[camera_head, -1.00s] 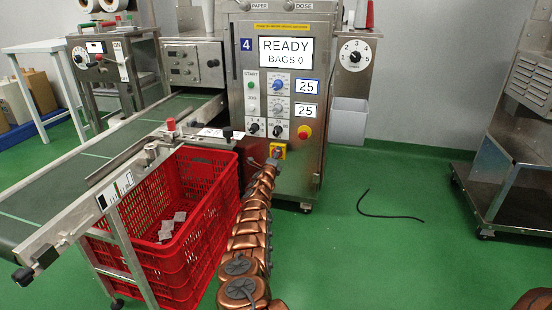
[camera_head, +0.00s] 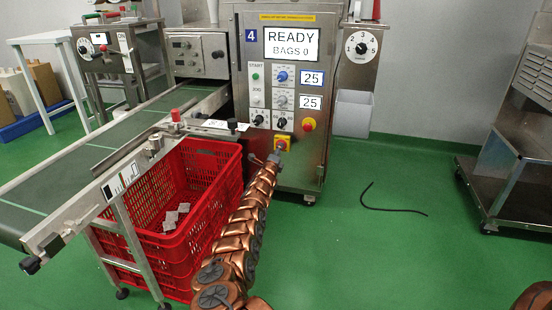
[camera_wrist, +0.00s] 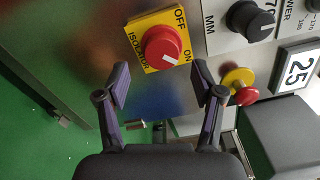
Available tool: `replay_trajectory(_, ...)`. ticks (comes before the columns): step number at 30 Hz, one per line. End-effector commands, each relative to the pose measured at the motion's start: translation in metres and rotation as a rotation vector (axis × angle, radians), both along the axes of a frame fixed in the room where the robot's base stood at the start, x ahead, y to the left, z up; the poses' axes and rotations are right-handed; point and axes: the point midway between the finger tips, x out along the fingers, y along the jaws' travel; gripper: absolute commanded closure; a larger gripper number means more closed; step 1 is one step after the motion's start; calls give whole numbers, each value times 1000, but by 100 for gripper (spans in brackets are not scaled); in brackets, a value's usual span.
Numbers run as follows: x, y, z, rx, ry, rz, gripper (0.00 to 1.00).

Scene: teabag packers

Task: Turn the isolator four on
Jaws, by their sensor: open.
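The isolator is a red round knob (camera_wrist: 162,48) on a yellow plate (camera_wrist: 141,35) marked ISOLATOR, OFF and ON. In the wrist view a short white mark shows on the knob's lower right part; I cannot tell for sure which label it points to. In the head view the knob (camera_head: 281,143) is low on the front of the machine numbered 4 (camera_head: 303,163). My gripper (camera_wrist: 163,75) is open, its two fingers apart on either side below the knob in the wrist view, holding nothing. In the head view my gripper (camera_head: 275,160) is just below the knob, its fingers hard to make out.
A red and yellow push button (camera_wrist: 239,86) is close to the right finger. Black dials (camera_wrist: 251,20) sit above it. A red crate (camera_head: 190,240) and a conveyor (camera_head: 95,150) stand left of my arm. A black cable (camera_head: 390,208) lies on the floor at right.

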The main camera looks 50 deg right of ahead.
Motion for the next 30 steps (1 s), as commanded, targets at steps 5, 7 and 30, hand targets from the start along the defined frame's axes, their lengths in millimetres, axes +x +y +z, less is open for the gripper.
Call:
replay_trajectory(5, -2, 11, 1, -2, 0, 2, 33)
replay_trajectory(7, -4, 14, 2, -2, -2, 1, 33)
replay_trajectory(30, -14, 36, 2, -2, -3, 0, 33)
